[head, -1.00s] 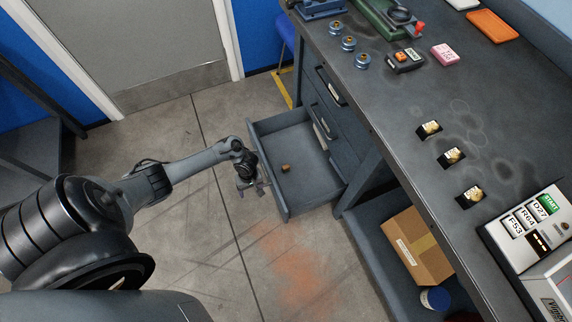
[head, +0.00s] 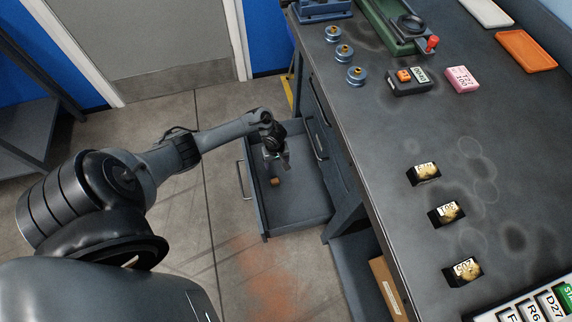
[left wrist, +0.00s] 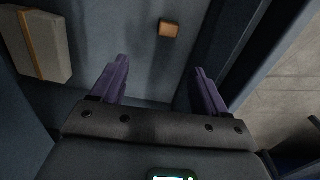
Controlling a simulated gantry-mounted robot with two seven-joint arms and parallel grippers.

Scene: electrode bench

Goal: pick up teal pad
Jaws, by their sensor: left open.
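I cannot make out a teal pad for certain in either view. My left gripper (head: 275,168) is over the open drawer (head: 302,208), and its two purple fingers (left wrist: 159,85) are apart with nothing between them. A small orange-brown block (head: 275,181) lies in the drawer just by the gripper. It also shows ahead of the fingers in the left wrist view (left wrist: 169,28). A pale grey block with a brown stripe (left wrist: 38,45) is at the upper left of the wrist view. The gripper and wrist hide part of the drawer. My right gripper is not in view.
The workbench (head: 400,140) stands right of the drawer. On it are several blue-grey round pieces, a pink block (head: 462,79), an orange tray (head: 526,51) and three black labelled blocks, one being the nearest (head: 463,272). A cardboard box (head: 385,285) is below. Floor left of the drawer is clear.

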